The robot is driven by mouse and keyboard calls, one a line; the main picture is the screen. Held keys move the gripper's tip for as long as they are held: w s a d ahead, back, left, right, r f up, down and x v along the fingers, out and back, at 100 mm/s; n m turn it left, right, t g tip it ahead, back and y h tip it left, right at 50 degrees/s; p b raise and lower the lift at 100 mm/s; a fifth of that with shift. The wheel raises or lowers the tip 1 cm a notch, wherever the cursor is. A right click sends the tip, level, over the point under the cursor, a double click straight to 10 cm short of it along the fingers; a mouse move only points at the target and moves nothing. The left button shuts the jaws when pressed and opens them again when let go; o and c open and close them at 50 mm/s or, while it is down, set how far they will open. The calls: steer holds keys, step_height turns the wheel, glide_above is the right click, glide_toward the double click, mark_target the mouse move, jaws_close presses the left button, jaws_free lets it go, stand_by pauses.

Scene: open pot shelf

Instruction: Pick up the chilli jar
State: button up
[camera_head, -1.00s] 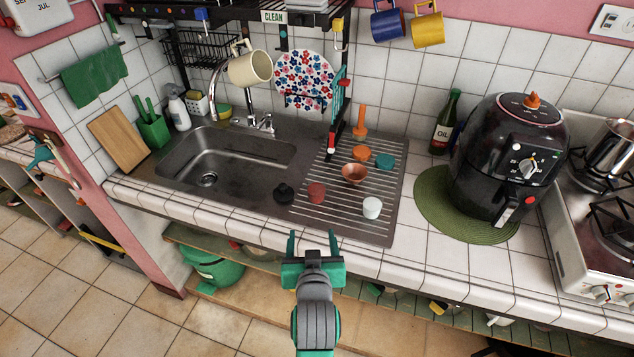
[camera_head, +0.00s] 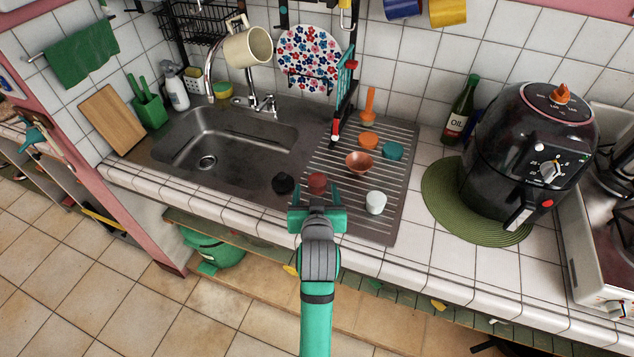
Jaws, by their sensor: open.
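A small dark red jar (camera_head: 317,181) stands on the ribbed steel drainboard, near its front left. It looks like the chilli jar, but I can read no label. My gripper (camera_head: 315,193) is open, with its fingers pointing away from me at the front of the drainboard. In the picture the red jar shows between and just beyond the fingertips. I cannot tell how far the fingers are above or short of it. Its lower part is close to the gripper's outline.
A black jar (camera_head: 283,183) stands close left of the red one. A white jar (camera_head: 376,202) stands to the right and a copper bowl (camera_head: 358,162) behind. Orange (camera_head: 369,139) and teal (camera_head: 392,150) items are farther back. The sink (camera_head: 225,145) is left, the air fryer (camera_head: 530,150) right.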

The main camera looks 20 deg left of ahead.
mark_target(317, 182)
steer(key=shift+d+r+x, duration=0.1)
steer(key=shift+x, duration=1.2)
steer(key=shift+d+r+x, duration=0.1)
steer(key=shift+r+x, duration=0.05)
steer(key=shift+x, duration=1.1)
steer(key=shift+w, duration=0.2)
steer(key=c, duration=1.2)
